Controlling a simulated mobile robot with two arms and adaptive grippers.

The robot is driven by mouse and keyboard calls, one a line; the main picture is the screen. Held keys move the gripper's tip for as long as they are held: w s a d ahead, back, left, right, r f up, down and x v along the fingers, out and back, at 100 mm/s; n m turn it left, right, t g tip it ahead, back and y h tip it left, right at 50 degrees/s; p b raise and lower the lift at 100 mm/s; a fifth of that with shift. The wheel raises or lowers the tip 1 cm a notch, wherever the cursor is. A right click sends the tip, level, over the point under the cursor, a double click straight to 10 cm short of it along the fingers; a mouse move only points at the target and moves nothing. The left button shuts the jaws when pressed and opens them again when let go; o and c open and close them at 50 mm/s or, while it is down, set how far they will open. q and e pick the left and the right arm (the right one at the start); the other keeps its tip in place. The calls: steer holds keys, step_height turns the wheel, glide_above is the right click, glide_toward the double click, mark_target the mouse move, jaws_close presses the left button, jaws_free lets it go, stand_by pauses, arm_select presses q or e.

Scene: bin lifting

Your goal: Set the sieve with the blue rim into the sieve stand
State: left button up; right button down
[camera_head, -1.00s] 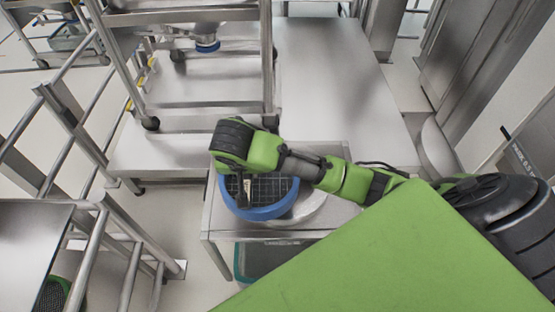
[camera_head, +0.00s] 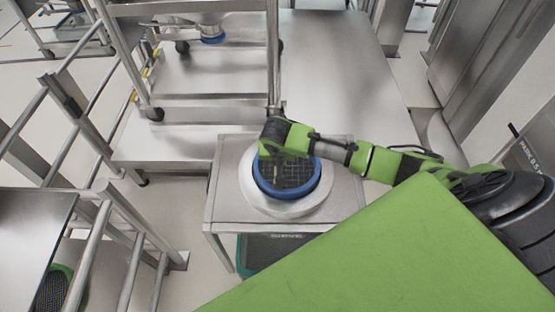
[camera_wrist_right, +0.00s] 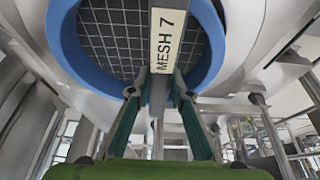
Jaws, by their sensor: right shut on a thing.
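The sieve with the blue rim (camera_head: 289,196) has a dark mesh and is over the round pale sieve stand (camera_head: 285,211) on a small metal table. The stand's rim shows around it; I cannot tell whether the sieve rests in it or hangs just above. My right gripper (camera_wrist_right: 158,92) is shut on the sieve's handle, which carries a "MESH 7" label (camera_wrist_right: 167,38). In the head view my right wrist covers the sieve's far left edge and hides the fingertips. My left gripper is not in view.
The small metal table (camera_head: 228,190) has a teal bin (camera_head: 265,252) marked "SIEVE" beneath it. A metal platform (camera_head: 345,80) and a rack (camera_head: 195,10) stand behind. Railings (camera_head: 125,225) run along the left. A green-rimmed mesh thing (camera_head: 60,285) is at the lower left.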

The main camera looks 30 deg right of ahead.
steer(key=shift+f, duration=0.1)
steer(key=shift+f, duration=0.5)
steer(key=c, duration=1.8)
jaws_free()
steer(key=shift+f, duration=0.1)
steer(key=shift+c, duration=0.2)
steer(key=shift+r, duration=0.55)
steer(key=p+v, duration=0.1)
steer(key=v, duration=1.1)
